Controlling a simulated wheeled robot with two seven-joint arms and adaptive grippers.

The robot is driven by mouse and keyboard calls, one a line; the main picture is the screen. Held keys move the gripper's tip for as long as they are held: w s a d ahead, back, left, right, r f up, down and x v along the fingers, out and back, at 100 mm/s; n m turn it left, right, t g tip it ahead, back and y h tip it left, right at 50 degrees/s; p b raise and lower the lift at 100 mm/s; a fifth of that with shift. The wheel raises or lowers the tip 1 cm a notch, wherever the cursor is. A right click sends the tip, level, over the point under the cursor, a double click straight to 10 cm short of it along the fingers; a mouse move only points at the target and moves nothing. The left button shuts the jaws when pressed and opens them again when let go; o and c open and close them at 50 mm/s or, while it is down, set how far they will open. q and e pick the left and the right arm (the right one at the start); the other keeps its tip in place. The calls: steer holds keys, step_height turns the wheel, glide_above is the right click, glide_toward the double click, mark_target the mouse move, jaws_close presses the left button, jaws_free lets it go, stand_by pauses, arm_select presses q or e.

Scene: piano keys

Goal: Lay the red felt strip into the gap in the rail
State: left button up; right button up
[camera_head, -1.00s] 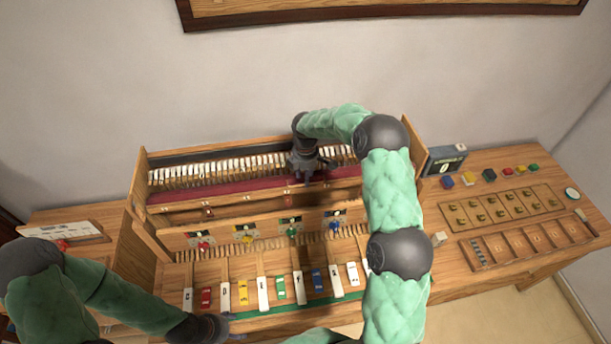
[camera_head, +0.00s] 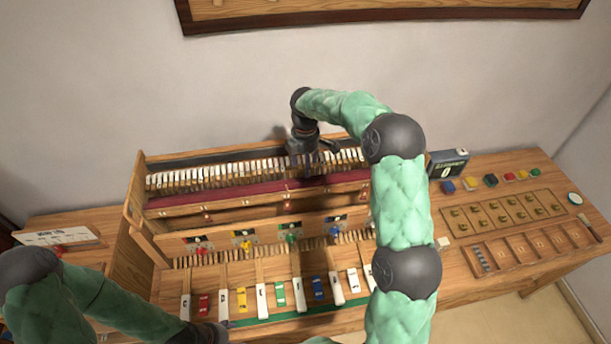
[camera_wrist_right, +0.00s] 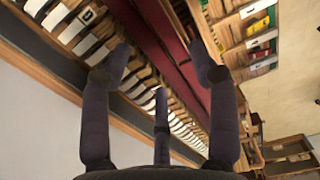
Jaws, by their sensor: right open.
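A dark red felt band (camera_head: 235,191) runs along the rail of the wooden piano case, below the row of hammers. It also shows in the right wrist view (camera_wrist_right: 171,33). My right gripper (camera_head: 310,174) hangs above the middle of this band, near the hammers. In the right wrist view its fingers (camera_wrist_right: 160,62) are spread, with nothing held between them. I cannot make out a gap in the rail or a separate loose strip; my gripper covers part of the band. My left gripper (camera_head: 213,334) is low at the front left of the keys, partly cut off, its fingers unclear.
Hammers (camera_head: 220,174) stand in a row behind the band. White and coloured keys (camera_head: 280,294) lie in front. At right are a small display (camera_head: 449,165), coloured blocks (camera_head: 471,184), a tray with brass pieces (camera_head: 503,212) and a compartment tray (camera_head: 525,246).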

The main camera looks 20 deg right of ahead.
steer(key=shift+r, duration=1.8)
steer(key=shift+f, duration=0.1)
